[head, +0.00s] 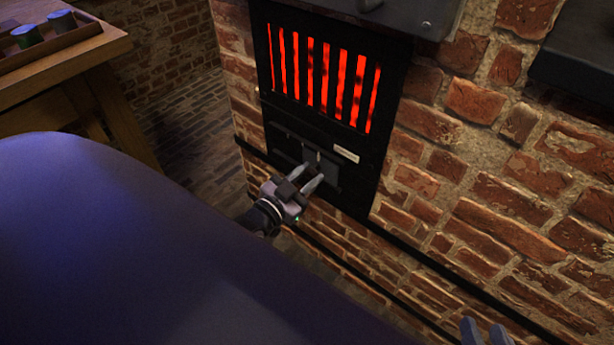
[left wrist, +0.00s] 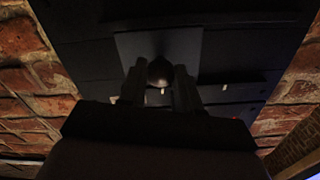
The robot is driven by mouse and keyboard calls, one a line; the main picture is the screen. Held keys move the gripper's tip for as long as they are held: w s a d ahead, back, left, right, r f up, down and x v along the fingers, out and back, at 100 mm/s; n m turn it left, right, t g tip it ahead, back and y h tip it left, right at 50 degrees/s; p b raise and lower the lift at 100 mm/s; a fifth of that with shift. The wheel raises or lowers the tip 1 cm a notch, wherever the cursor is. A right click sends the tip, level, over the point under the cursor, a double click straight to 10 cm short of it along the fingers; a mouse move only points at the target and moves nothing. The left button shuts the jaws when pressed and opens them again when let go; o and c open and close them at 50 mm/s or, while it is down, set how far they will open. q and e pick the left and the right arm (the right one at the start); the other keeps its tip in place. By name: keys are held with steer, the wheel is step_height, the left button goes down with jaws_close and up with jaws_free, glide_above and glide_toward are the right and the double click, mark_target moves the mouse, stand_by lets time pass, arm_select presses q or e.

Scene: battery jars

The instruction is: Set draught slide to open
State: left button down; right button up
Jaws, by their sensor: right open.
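The draught slide (head: 334,182) is a grey plate low on the black stove front, under the glowing red grate. In the left wrist view the plate (left wrist: 130,47) carries a round dark knob (left wrist: 160,72). My left gripper (head: 308,178) is at the slide, with its fingers apart. In the left wrist view my left gripper (left wrist: 159,85) has one finger on each side of the knob. The dark picture does not show whether they press on it. My right gripper (head: 485,332) is open and empty at the bottom right edge.
The stove front with its hot grate (head: 320,75) is set in a brick wall (head: 480,180). A small pale label (head: 345,154) sits beside the slide. A wooden table (head: 60,62) with jars stands at the upper left. A dark rail runs along the wall below.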

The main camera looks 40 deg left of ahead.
arm_select(q)
steer(key=a, duration=0.9)
steer(key=shift+w+a+b, duration=0.3)
steer(key=shift+w+b, duration=0.05)
steer(key=shift+b, duration=0.1)
arm_select(e)
steer(key=shift+w+a+f+y, duration=0.1)
steer(key=shift+a+y, duration=0.2)
arm_select(q)
steer(key=c, duration=0.8)
jaws_free()
steer(key=shift+s+a+p, duration=0.15)
steer(key=shift+s+p, duration=0.45)
steer(key=shift+s, duration=1.2)
steer(key=shift+s+a+p, duration=0.15)
steer(key=shift+s+p, duration=0.45)
steer(key=shift+s, duration=1.2)
arm_select(e)
steer(key=shift+s+d+r+h, duration=0.1)
steer(key=shift+s+d+h, duration=0.15)
steer(key=shift+d, duration=0.3)
steer(key=shift+s+d+r+h, duration=0.1)
steer(key=shift+d+h, duration=0.25)
steer(key=shift+d, duration=0.2)
